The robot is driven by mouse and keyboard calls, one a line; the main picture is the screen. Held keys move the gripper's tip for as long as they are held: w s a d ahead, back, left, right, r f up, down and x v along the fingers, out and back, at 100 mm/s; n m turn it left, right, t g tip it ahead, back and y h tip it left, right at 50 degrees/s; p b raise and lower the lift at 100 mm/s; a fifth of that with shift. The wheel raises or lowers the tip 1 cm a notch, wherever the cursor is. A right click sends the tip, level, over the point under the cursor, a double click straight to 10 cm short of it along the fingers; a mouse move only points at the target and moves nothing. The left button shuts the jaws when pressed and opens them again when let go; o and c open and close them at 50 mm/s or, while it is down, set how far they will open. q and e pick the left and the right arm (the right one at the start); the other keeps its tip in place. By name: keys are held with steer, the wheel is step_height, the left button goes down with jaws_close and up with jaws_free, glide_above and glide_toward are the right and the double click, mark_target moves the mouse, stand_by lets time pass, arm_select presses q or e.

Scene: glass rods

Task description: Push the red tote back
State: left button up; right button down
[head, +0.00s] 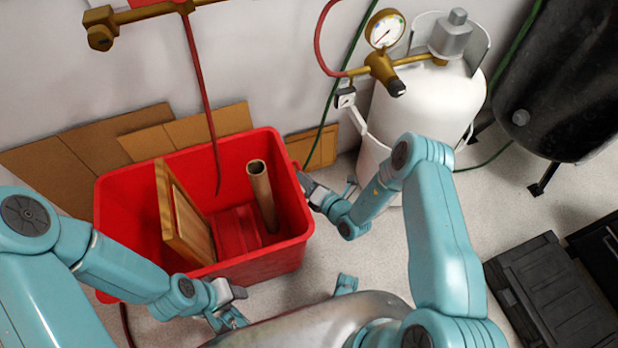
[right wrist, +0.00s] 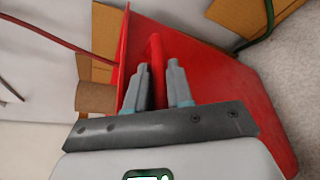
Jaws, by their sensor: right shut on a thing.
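The red tote (head: 275,264) stands on the floor near the wall at the left of the head view. It holds a wooden framed panel (head: 184,215) and an upright brown tube (head: 262,196). My right gripper (head: 306,186) is at the tote's right side. In the right wrist view its fingers (right wrist: 159,85) straddle a red bar-like part of the tote (right wrist: 215,100), and they are shut on it. My left gripper (head: 237,306) is low by the tote's front side, and its fingers are too unclear to tell open from shut.
Cardboard sheets (head: 98,150) lean on the wall behind the tote. A red hose (head: 204,95) hangs down into it. A white gas cylinder (head: 425,105) with a gauge (head: 384,29) stands right of it. Black cases (head: 553,298) lie at lower right.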

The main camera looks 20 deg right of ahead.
arm_select(q)
steer(key=shift+a+r, duration=0.1)
steer(key=shift+a, duration=0.3)
arm_select(e)
steer(key=shift+a, duration=0.9)
steer(key=c, duration=1.1)
jaws_free()
steer(key=shift+d, duration=0.1)
arm_select(q)
step_height(320, 180, up, 4)
steer(key=p, duration=0.4)
arm_select(e)
steer(key=v, duration=1.6)
steer(key=shift+s, duration=0.2)
arm_select(q)
steer(key=shift+d, duration=0.15)
arm_select(e)
steer(key=shift+d, duration=0.25)
